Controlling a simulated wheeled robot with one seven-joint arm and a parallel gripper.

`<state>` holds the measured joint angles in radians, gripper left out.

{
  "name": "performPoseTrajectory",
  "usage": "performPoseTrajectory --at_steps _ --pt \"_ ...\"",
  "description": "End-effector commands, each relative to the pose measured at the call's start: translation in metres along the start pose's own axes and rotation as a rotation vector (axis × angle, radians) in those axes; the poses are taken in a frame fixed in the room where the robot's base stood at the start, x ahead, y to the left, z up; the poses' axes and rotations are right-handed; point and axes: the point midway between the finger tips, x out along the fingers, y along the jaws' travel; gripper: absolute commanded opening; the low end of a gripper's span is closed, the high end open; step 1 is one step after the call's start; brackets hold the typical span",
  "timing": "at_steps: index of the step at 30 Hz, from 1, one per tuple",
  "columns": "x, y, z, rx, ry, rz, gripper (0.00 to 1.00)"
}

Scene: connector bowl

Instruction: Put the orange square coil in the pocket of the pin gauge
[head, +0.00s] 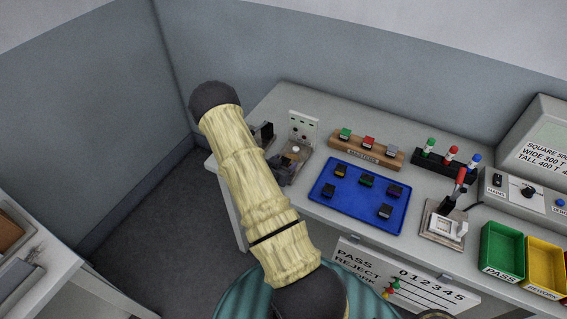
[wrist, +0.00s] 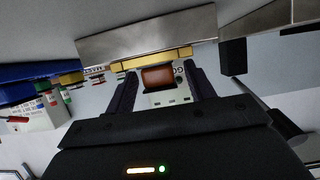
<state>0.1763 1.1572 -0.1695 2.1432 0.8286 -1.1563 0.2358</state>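My gripper (head: 288,168) is at the left end of the bench, low beside an upright white panel with dark holes (head: 303,126) on a tan base. I take this fixture for the pin gauge, but its pocket is not clear. In the wrist view my gripper's two dark fingers (wrist: 162,82) stand apart. The orange square coil (wrist: 157,77) is between their tips. A gap shows between the coil and the right finger; contact on the left is unclear. A white surface (wrist: 167,97) with dark marks shows around the coil. In the head view the coil cannot be made out.
A blue tray (head: 330,204) with several small parts lies right of my gripper. Behind it is a wooden rack (head: 364,153) with coloured parts. A lever fixture (head: 431,238), a green bin (head: 484,262) and a yellow bin (head: 530,280) stand farther right.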

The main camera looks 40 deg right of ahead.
Motion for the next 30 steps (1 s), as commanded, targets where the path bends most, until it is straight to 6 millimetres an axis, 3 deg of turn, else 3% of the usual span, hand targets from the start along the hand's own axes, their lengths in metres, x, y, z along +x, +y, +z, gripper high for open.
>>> performPoseTrajectory --at_steps 8,11,24,30 --pt "-0.002 0.000 -0.004 0.000 0.000 0.000 0.54" --pt "-0.012 -0.001 -0.002 0.000 0.000 -0.002 0.54" --pt "-0.096 -0.001 -0.001 -0.002 0.000 -0.004 0.54" --pt "-0.119 -0.001 -0.002 0.000 0.000 -0.002 0.54"
